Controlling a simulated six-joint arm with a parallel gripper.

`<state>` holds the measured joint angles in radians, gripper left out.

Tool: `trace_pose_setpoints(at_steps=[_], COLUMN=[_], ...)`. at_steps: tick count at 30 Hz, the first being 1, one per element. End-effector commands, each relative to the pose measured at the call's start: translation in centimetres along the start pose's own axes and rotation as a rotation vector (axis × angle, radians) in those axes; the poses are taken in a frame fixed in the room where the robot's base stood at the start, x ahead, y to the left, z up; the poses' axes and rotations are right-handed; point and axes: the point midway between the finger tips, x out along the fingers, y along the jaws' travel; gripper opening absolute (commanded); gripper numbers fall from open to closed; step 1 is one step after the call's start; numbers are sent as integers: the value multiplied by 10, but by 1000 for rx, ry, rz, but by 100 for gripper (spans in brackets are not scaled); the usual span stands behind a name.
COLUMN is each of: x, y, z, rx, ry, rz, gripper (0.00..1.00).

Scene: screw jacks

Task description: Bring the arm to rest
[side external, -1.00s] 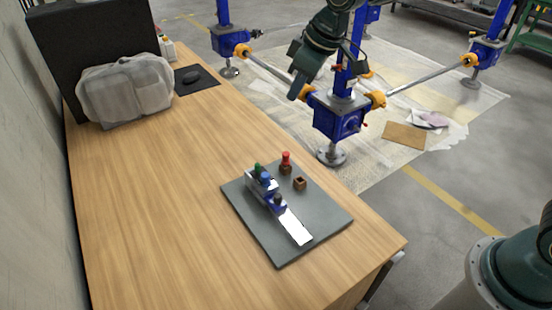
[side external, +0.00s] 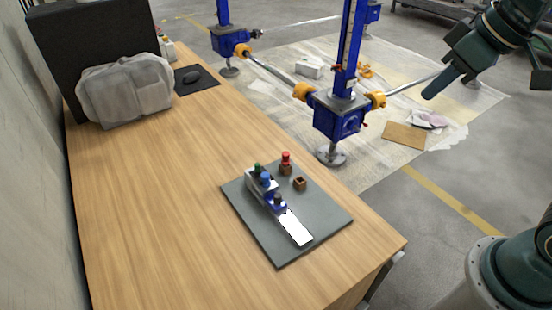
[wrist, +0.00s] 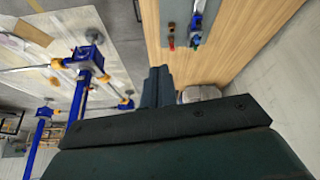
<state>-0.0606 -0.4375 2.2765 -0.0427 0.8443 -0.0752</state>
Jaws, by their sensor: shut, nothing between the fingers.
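My gripper (side external: 441,83) is at the upper right of the side view, in the air over the floor and to the right of the near blue screw jack (side external: 338,117). Its dark fingers are together and hold nothing. In the wrist view my gripper (wrist: 158,72) points toward the table, with the fingers side by side. Far below it is the grey board (side external: 287,211) on the wooden table (side external: 150,200). The board carries a small blue and white model with a white strip (side external: 295,228), and pegs in red, green and blue.
Blue screw jacks with steel shafts and orange couplings stand on a floor sheet. A grey bag (side external: 126,90) and a black mouse (side external: 192,77) are at the table's far end. Papers and a brown sheet (side external: 405,135) lie on the floor. The near table surface is clear.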

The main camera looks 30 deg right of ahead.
Motion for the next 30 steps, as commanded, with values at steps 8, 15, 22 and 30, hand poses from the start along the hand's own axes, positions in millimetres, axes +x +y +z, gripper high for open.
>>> trace_pose_setpoints(at_steps=[8,15,22,30], x=[-16,-18,-17,-17], y=[7,8,9,9], z=[62,90,94,94], rx=[105,154,162,161], ry=[23,32,31,31], rz=[39,56,58,58], gripper=[0,0,0,0])
